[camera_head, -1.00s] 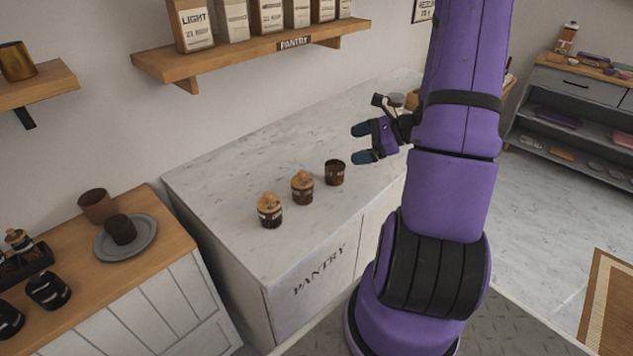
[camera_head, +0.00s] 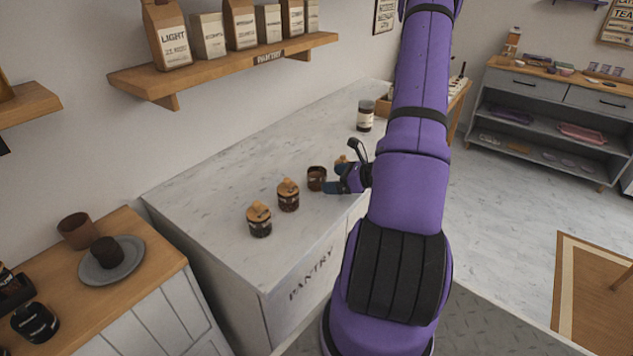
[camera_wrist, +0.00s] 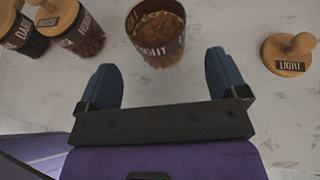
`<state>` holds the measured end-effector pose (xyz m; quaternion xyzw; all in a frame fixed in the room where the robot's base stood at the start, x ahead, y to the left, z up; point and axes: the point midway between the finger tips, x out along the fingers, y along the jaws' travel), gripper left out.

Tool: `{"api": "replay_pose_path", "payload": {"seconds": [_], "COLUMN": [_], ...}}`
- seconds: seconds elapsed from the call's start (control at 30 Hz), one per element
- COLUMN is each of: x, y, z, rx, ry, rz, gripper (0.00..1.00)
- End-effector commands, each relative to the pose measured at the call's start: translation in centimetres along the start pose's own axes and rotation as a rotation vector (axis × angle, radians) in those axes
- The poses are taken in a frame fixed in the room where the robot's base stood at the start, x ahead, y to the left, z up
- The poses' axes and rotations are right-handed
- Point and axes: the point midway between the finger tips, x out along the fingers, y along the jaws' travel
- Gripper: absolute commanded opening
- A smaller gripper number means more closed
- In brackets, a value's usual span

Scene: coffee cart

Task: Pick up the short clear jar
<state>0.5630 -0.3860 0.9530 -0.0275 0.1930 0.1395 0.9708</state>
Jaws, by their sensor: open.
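A short clear jar (camera_head: 316,178) with dark brown contents stands upright and lidless on the marble counter. In the wrist view the same jar (camera_wrist: 157,38) shows a LIGHT label and an open top. My gripper (camera_head: 337,184) is low over the counter, just right of the jar. In the wrist view its blue fingers (camera_wrist: 160,72) are apart and empty, with the jar ahead of and between their tips, not enclosed. A wooden lid marked LIGHT (camera_wrist: 290,54) lies on the counter to the right; it shows partly behind the gripper in the head view (camera_head: 341,162).
Two similar jars with wooden lids, a middle one (camera_head: 288,195) and a left one (camera_head: 259,219), stand left of the open jar. A shelf (camera_head: 225,68) with bags hangs above. The counter (camera_head: 215,178) behind the jars is clear.

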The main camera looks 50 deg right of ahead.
Motion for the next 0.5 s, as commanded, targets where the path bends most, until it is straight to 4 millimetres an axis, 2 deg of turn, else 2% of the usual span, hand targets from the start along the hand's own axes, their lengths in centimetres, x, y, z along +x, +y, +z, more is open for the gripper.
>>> {"api": "replay_pose_path", "payload": {"seconds": [0.3, 0.5], "x": [3.8, 5.2], "y": [0.0, 0.0], "z": [-0.4, -0.4], "rx": [0.000, -0.002], "ry": [-0.001, 0.000], "rz": [0.003, 0.002], "gripper": [0.92, 0.92]}}
